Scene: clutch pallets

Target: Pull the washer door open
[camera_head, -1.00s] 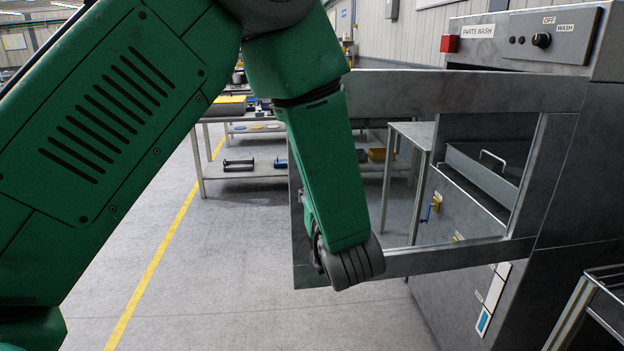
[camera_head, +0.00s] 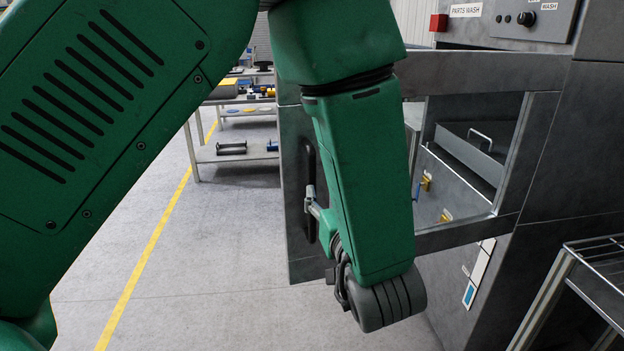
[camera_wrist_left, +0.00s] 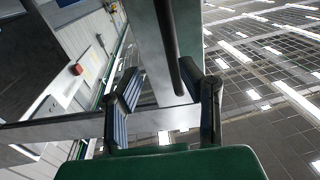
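The washer door is a grey metal frame (camera_head: 480,72) with a large opening or window. It stands swung out from the parts washer (camera_head: 580,150), joined at the right. A dark vertical handle (camera_head: 309,185) is on the door's left part in the head view. My left gripper (camera_head: 313,200) is at this handle, partly hidden by my green forearm. In the left wrist view my left gripper (camera_wrist_left: 162,80) has its two fingers apart, with the door edge and the dark handle bar (camera_wrist_left: 187,78) between them. Contact with the bar cannot be told. My right gripper is not in view.
A wire rack (camera_head: 590,270) stands at the lower right, near the washer. A shelved table (camera_head: 235,155) with parts stands behind the door at left. The floor between the yellow line (camera_head: 150,260) and the door is clear.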

